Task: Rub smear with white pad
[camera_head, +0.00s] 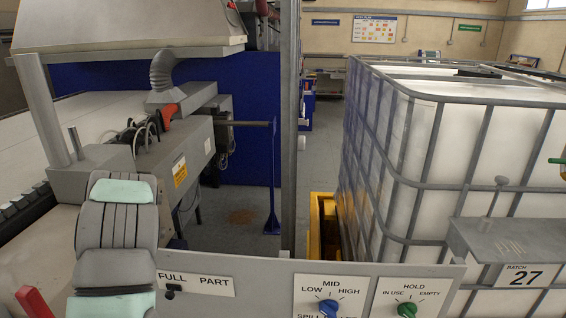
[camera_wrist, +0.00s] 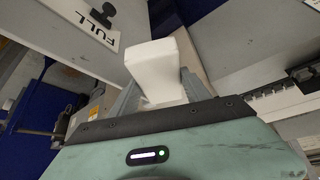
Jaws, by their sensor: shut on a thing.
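My gripper (camera_wrist: 160,88) is shut on the white pad (camera_wrist: 152,64), a plain white block that juts out beyond the fingers in the wrist view. The pad looks clear of any surface. In the head view, my grey and teal arm stands at the lower left, and neither the gripper nor the pad can be made out. A brownish patch (camera_head: 241,216) marks the floor beyond the panel. A faint mottled mark (camera_head: 511,249) shows on the grey ledge (camera_head: 470,238) at the right. I cannot tell which of these is the smear.
A panel (camera_head: 259,283) with a blue knob (camera_head: 328,307) and a green knob (camera_head: 407,310) crosses the front. A caged white tank (camera_head: 450,140) fills the right, behind the ledge with its batch 27 plate (camera_head: 523,276). A grey post (camera_head: 289,130) stands mid-view. Machinery (camera_head: 170,145) fills the left.

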